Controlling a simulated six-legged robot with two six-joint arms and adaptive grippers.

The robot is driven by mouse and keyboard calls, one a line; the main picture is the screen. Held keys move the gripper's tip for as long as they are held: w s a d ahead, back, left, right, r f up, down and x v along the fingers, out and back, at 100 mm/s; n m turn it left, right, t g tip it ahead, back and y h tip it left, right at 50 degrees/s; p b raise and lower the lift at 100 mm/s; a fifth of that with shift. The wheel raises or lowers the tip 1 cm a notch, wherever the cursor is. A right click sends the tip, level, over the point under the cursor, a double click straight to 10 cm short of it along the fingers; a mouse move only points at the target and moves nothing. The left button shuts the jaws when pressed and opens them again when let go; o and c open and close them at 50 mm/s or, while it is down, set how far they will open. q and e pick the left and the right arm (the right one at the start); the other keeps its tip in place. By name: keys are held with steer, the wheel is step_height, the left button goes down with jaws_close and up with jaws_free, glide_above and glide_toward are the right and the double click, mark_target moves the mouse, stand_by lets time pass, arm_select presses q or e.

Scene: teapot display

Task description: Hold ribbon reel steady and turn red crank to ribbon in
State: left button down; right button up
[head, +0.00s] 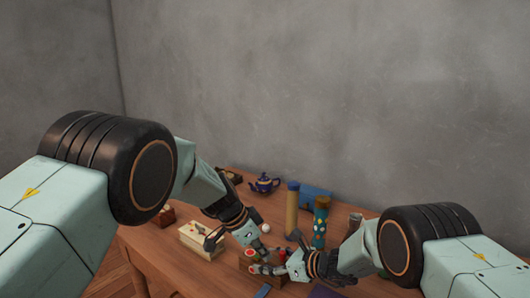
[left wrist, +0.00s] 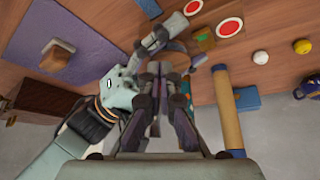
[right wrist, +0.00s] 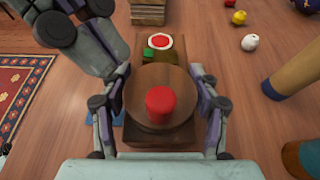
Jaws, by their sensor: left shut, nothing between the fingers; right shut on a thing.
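In the right wrist view a round wooden reel (right wrist: 172,84) carries a red crank knob (right wrist: 160,104) at its middle and sits over a wooden base (right wrist: 153,140). My right gripper (right wrist: 165,100) is shut on the reel, one finger at each side. It also shows in the head view (head: 284,267), where the reel is hard to make out. My left gripper (left wrist: 158,112) is shut and empty. In the head view it hangs (head: 254,244) just left of the right one, apart from the knob. The ribbon cannot be told apart.
A red disc with a white rim (right wrist: 160,42) and a green block (right wrist: 148,54) lie beyond the reel. A tall tan cylinder (head: 292,208), a blue teapot (head: 264,184) and a white ball (head: 265,228) stand behind. A pale box (head: 202,240) is at left.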

arm_select(q)
steer(key=shift+w+a, duration=0.45)
steer(key=shift+w, duration=0.2)
steer(key=shift+w, duration=0.15)
steer(key=shift+w+a, duration=0.1)
steer(key=shift+w, duration=0.2)
steer(key=shift+w, duration=0.15)
stand_by(0.3)
steer(key=shift+a, duration=0.1)
step_height(320, 180, up, 6)
steer(key=shift+a, duration=0.3)
stand_by(0.8)
